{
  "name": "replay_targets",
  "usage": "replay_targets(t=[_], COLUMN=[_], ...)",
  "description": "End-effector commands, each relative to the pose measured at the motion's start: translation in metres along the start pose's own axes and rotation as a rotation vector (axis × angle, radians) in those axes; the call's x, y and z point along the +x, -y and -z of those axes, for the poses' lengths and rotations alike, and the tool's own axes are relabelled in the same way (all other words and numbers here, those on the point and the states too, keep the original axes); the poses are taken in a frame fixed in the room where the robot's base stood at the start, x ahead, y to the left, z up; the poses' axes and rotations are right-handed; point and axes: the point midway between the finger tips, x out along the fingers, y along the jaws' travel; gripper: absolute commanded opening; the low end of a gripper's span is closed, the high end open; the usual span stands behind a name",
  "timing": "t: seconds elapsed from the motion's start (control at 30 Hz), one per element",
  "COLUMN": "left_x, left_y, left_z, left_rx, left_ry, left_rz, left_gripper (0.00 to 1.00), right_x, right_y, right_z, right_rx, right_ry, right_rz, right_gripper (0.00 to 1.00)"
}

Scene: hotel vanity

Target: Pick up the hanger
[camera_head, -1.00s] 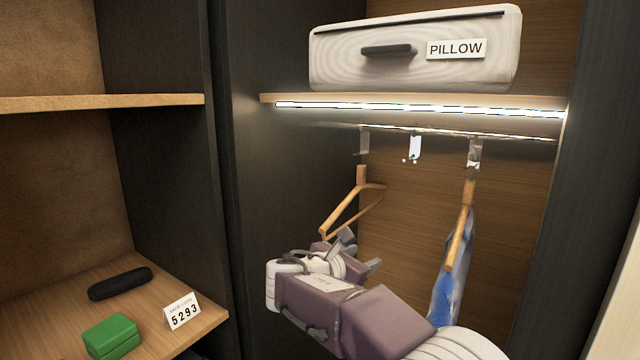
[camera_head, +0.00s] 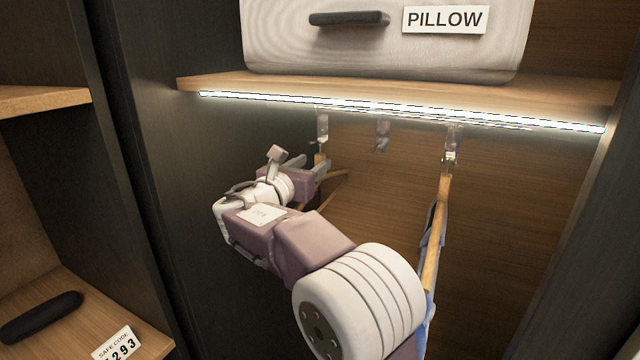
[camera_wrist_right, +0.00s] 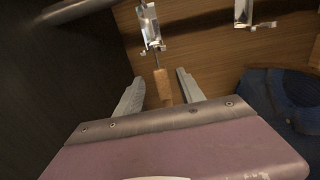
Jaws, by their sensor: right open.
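A bare wooden hanger (camera_head: 337,183) hangs from the left metal hook (camera_head: 322,128) under the lit shelf. My right gripper (camera_head: 302,162) is open at the hanger's upper part and covers much of it in the head view. In the right wrist view, the hanger's wooden neck (camera_wrist_right: 162,84) lies between the two spread fingers (camera_wrist_right: 159,82), with a gap on each side. A second wooden hanger (camera_head: 437,235) hangs to the right with a blue garment on it. My left gripper is not in view.
The shelf (camera_head: 215,84) with a pillow box (camera_head: 440,55) is close above the gripper. An empty middle hook (camera_head: 382,135) is beside the hanger. The blue garment (camera_wrist_right: 272,100) is to the right, and a dark wall (camera_head: 170,150) to the left.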

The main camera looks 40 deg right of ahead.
Motion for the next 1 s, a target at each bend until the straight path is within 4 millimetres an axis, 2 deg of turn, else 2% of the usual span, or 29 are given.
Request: replay_targets(t=[0.03, 0.13, 0.3, 0.5, 0.67, 1.0], left_x=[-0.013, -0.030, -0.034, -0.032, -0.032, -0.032], left_y=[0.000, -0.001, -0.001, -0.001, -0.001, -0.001], left_z=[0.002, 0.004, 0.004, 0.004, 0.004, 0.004], left_rx=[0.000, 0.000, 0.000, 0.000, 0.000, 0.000], left_ry=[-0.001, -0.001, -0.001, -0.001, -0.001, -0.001], left_rz=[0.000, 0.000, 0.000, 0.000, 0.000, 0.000], left_gripper=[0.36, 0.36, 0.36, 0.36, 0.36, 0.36], right_x=[0.009, 0.029, 0.046, 0.047, 0.047, 0.047], right_y=[0.001, 0.003, 0.002, 0.001, 0.001, 0.001], right_z=[-0.006, -0.007, -0.002, 0.000, 0.000, 0.001], right_rx=[-0.004, -0.006, -0.001, 0.000, 0.000, -0.001], right_ry=[-0.003, -0.004, -0.002, -0.002, -0.002, -0.003], right_rz=[0.004, 0.006, 0.002, 0.000, 0.000, 0.000], right_gripper=[0.45, 0.45, 0.45, 0.45, 0.01, 0.00])
